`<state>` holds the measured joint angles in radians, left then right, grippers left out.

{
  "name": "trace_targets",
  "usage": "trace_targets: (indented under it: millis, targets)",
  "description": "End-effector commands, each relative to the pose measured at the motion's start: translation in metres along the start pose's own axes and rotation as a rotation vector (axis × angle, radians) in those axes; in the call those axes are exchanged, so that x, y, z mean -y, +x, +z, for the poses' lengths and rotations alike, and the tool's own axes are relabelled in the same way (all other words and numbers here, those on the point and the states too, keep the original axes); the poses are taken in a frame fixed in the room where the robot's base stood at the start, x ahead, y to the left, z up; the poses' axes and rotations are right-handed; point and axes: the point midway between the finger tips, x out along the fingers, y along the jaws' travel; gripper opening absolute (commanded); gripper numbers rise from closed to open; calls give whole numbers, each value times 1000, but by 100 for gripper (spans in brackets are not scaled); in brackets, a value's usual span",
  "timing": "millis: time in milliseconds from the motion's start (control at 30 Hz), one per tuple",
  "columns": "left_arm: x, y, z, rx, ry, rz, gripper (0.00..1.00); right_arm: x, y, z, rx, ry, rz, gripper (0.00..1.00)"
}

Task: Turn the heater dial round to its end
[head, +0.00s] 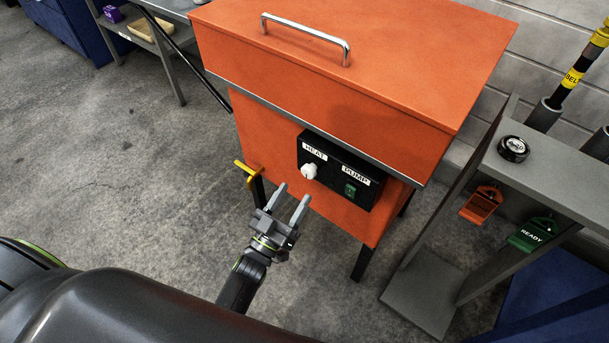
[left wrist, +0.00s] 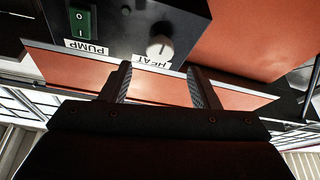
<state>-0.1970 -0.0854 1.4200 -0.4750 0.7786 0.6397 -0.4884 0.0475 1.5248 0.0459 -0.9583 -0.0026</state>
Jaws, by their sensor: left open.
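The heater dial is a small white knob (head: 309,171) under the HEAT label on a black control box (head: 362,180) on the front of an orange cabinet (head: 270,140). The dial also shows in the left wrist view (left wrist: 160,48), upside down, beyond the fingertips. My left gripper (head: 293,195) is open and empty, just in front of and below the dial, its fingers pointing toward the box. In the left wrist view the fingers (left wrist: 158,72) are spread and apart from the dial. My right gripper is not in view.
A green PUMP switch (head: 350,190) sits right of the dial. A yellow valve handle (head: 246,172) sticks out at the cabinet's left. Floor (head: 130,170) at the left is clear.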

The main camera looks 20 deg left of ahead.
Motion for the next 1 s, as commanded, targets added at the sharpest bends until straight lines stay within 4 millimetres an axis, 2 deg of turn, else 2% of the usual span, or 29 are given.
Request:
trace_targets:
  millis: [100, 300, 500, 733, 1000]
  targets:
    - [0, 26, -1, -3, 0, 2, 55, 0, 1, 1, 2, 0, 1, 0]
    - [0, 52, 0, -1, 0, 0, 55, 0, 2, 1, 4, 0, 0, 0]
    - [0, 61, 0, 1, 0, -1, 55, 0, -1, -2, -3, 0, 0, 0]
    - [0, 62, 0, 1, 0, -1, 55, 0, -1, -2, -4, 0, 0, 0]
    - [0, 61, 0, 1, 0, -1, 20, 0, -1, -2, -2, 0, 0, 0]
